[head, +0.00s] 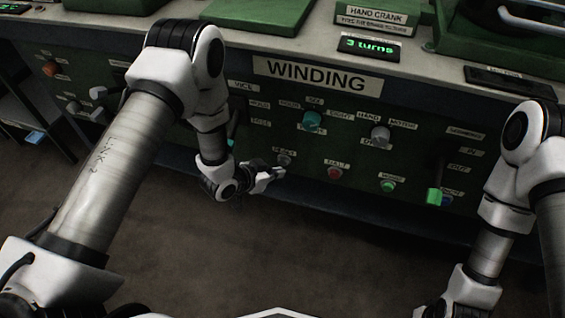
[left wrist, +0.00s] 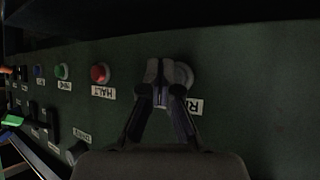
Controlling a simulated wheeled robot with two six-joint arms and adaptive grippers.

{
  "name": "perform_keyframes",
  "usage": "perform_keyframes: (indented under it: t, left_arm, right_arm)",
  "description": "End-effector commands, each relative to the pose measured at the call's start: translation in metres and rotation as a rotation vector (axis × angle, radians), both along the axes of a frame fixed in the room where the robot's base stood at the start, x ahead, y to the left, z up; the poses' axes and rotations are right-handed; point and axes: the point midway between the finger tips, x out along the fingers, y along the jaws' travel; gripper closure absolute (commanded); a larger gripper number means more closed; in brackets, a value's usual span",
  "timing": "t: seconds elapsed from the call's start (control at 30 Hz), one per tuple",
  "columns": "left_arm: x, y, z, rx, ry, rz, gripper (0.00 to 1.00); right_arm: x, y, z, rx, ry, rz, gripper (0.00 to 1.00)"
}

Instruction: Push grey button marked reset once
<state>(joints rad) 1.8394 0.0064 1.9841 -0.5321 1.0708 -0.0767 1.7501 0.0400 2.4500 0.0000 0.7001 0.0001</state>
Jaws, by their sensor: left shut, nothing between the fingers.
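The grey button (left wrist: 184,75) sits on the dark green panel in the left wrist view, partly hidden behind my fingers. Its label (left wrist: 195,106) shows only the first letters, starting with R; the rest is covered. In the head view the small label (head: 285,153) over that spot is blurred, and the button there is hard to make out. My left gripper (head: 274,176) is shut and empty in front of the panel, just below that label. In the left wrist view its fingertips (left wrist: 160,75) overlap the button's left side; I cannot tell whether they touch it. My right gripper is out of view.
The red HALT button (head: 335,173) is right of the left gripper, with a green button (head: 388,186) beyond it. A teal knob (head: 312,119) and a grey knob (head: 380,134) are above. The floor before the panel is clear.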

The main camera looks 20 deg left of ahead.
Motion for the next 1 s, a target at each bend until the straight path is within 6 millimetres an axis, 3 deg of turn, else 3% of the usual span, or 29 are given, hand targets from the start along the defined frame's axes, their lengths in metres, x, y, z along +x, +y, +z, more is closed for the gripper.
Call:
perform_keyframes:
  t: [1.0]
  left_arm:
    - [0.0088,-0.0003,0.0003,0.000,0.000,0.000,1.00]
  right_arm:
    - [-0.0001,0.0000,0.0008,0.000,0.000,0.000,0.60]
